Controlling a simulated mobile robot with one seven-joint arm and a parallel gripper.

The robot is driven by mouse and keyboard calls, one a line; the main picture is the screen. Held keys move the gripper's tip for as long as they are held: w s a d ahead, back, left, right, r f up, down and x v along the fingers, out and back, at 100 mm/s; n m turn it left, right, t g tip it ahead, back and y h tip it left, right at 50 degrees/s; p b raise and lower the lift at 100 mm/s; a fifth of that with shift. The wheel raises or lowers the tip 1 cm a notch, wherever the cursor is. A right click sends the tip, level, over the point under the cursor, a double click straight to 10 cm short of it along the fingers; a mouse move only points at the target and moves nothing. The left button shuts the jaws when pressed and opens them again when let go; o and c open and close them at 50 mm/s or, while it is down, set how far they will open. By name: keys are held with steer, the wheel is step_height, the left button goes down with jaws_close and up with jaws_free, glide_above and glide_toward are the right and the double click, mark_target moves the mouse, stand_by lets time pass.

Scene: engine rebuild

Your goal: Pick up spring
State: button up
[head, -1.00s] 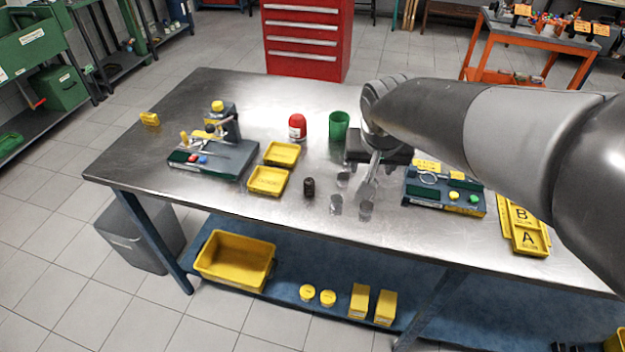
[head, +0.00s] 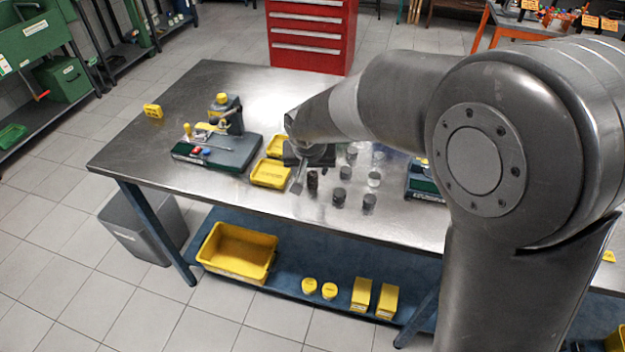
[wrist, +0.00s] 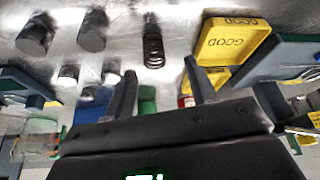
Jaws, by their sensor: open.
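The spring (head: 312,182) is a small dark coil standing on the metal workbench, just right of the yellow trays in the head view. In the wrist view the spring (wrist: 153,42) shows its coils, ahead of the two fingertips and roughly between them across the picture. My gripper (wrist: 160,70) is open, with nothing between its fingers. In the head view a finger of my gripper (head: 298,184) shows just left of the spring; my arm hides much of the rest. The spring appears apart from the fingers.
Several grey metal cylinders (head: 340,196) stand close right of the spring; some show in the wrist view (wrist: 35,34). A yellow tray marked GOOD (wrist: 235,38) lies on its other side. A dark fixture (head: 240,152) stands further left. The bench front is clear.

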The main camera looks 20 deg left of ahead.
mark_target(312, 175)
steer(key=x, duration=0.5)
steer(key=shift+d, duration=0.3)
steer(key=shift+c, duration=0.2)
steer(key=c, duration=1)
